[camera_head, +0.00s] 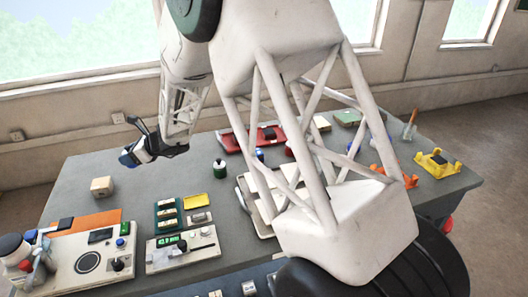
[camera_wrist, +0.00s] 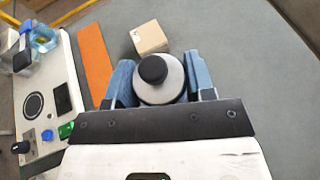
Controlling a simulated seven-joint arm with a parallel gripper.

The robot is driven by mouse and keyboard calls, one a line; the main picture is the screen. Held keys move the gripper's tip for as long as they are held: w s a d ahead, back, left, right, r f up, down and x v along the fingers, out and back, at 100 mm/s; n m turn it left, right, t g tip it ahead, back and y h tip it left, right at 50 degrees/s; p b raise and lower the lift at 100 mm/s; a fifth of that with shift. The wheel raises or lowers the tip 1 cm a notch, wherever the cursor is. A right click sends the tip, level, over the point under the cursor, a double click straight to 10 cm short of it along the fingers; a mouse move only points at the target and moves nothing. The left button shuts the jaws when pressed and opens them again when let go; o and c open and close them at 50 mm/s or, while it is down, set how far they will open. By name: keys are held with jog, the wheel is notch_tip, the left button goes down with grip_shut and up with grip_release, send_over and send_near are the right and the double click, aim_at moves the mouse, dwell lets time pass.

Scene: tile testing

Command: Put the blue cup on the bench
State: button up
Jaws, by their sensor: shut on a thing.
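My gripper (camera_wrist: 160,85) has its blue fingers on either side of a pale grey, round-bodied bottle-like thing (camera_wrist: 158,91) with a black top, and is shut on it. In the head view my gripper (camera_head: 142,155) is over the left back part of the grey bench (camera_head: 95,165); the held thing is hard to make out there. I cannot surely tell which thing is the blue cup. A clear bluish vessel (camera_wrist: 43,38) stands by the instrument at the left of the wrist view. A small blue thing (camera_head: 260,155) sits mid-bench, partly hidden.
A tan block (camera_head: 102,186) and an orange strip (camera_head: 90,220) lie at left, near a pale instrument (camera_head: 85,262). A dark bottle (camera_head: 220,168) stands mid-bench. A red tray (camera_head: 235,142) is behind it. My arm hides much of the right.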

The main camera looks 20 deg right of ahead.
jog(key=w+d+m+t+h, duration=0.1)
jog(key=w+d, duration=0.2)
jog(key=d, duration=0.8)
jog(key=w+d+m+t+h, duration=0.15)
jog(key=w+d, duration=0.25)
jog(key=d, duration=0.8)
jog(key=w+d+m+t, duration=0.2)
jog(key=w+d, duration=0.1)
jog(key=d, duration=0.8)
jog(key=s+d+m+t+h, duration=0.1)
jog(key=s+d, duration=0.1)
jog(key=d, duration=1.5)
jog(key=s+d+m+t+h, duration=0.1)
jog(key=s+d+m+h, duration=0.1)
jog(key=d, duration=1.6)
jog(key=shift+s+t, duration=0.35)
jog(key=shift+m+h, duration=0.25)
jog(key=shift+a+f, duration=0.1)
jog(key=shift+f, duration=3.05)
jog(key=shift+f, duration=1.9)
